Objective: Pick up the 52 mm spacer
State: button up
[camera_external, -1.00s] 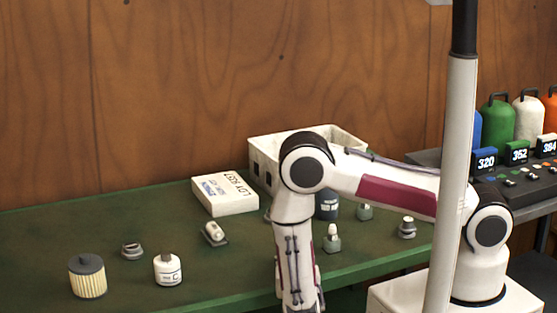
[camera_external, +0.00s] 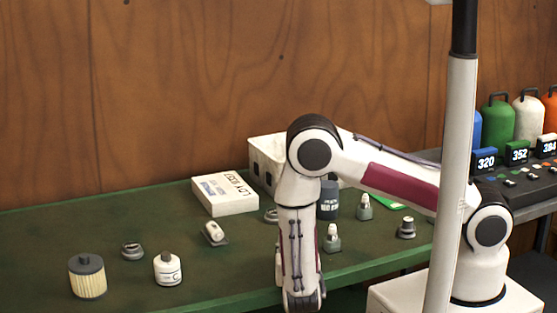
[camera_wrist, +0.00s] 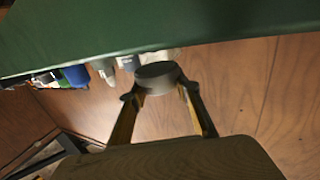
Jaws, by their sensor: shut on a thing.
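A dark grey, round, flat-faced piece (camera_wrist: 157,72), taken as the 52 mm spacer, sits between the fingertips of my gripper (camera_wrist: 157,93) in the wrist view. My gripper is shut on it. No size mark is readable on it, and its underside is partly hidden by the fingers. In the external view my gripper is out of frame below the picture's bottom edge. There the arm hangs down in front of the bench's front edge.
The green bench (camera_external: 200,265) holds a pleated filter (camera_external: 87,278), a white bottle (camera_external: 167,270), a grey ring (camera_external: 132,251), a white box (camera_external: 224,194) and a white crate (camera_external: 262,150). Several small fittings, including one at the right (camera_external: 406,229), stand right of my arm.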

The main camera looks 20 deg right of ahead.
jog(key=shift+r, duration=3.3)
